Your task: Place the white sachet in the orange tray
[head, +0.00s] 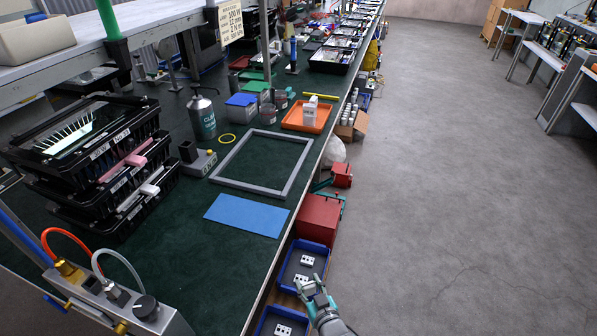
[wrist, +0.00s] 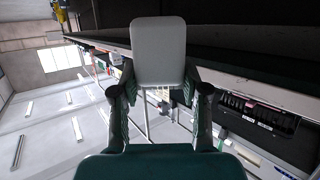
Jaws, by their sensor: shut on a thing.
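My gripper (head: 312,287) is low at the front edge of the bench in the head view, by a blue bin. In the wrist view my gripper (wrist: 158,95) is shut on a pale flat piece with rounded corners, which looks like the white sachet (wrist: 158,48). It sticks out beyond the fingertips. I cannot make the sachet out clearly in the head view. The orange tray (head: 291,121) lies on the green bench top, farther back near its right edge, well away from my gripper. A white bottle (head: 310,110) stands in the tray.
Blue bins (head: 287,262) with white pieces and a red box (head: 318,218) line the bench side. A grey frame (head: 217,168), a blue mat (head: 247,215) and a dispenser bottle (head: 202,117) are on the bench. The floor (head: 440,200) on the right is clear.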

